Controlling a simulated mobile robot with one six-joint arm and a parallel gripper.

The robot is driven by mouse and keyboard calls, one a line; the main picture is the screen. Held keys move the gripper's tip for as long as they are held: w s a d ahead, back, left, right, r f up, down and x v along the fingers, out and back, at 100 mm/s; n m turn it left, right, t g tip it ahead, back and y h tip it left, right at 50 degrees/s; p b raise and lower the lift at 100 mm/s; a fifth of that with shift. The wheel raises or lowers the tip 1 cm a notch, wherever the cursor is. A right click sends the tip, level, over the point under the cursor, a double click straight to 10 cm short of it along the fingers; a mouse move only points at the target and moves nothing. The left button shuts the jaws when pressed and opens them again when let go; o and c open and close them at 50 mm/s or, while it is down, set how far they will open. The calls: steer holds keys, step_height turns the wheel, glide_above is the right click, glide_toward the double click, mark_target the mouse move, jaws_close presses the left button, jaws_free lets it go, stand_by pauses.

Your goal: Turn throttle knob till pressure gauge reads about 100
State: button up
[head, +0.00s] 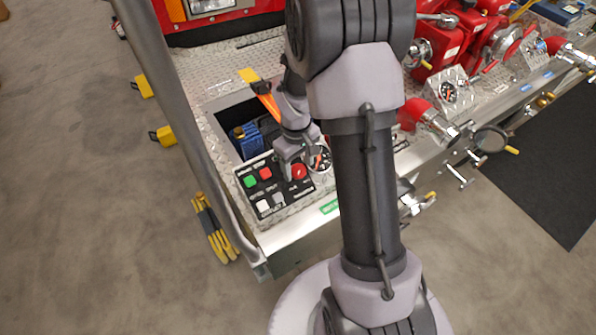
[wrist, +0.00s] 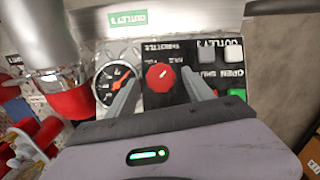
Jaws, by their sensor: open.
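The red throttle knob (wrist: 160,77) sits on a black control panel in the wrist view, with a small light mark on its face. It also shows in the head view (head: 298,172). My gripper (wrist: 162,90) is open, its two fingers on either side of the knob with gaps between. In the head view my gripper (head: 296,168) hangs just above the panel. The pressure gauge (wrist: 114,86) is left of the knob in the wrist view, partly covered by the left finger. Its orange needle points up and right; the numbers are too small to read. The gauge shows in the head view (head: 321,158).
Green (head: 250,182) and red (head: 265,173) buttons and pale buttons share the panel. An open bin with a blue item (head: 246,138) lies behind it. Red pipe fittings (head: 432,118) and another gauge (head: 448,92) stand to the right. A metal rail (head: 185,110) runs along the left.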

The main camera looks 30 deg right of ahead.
steer(key=shift+f, duration=0.65)
jaws_close()
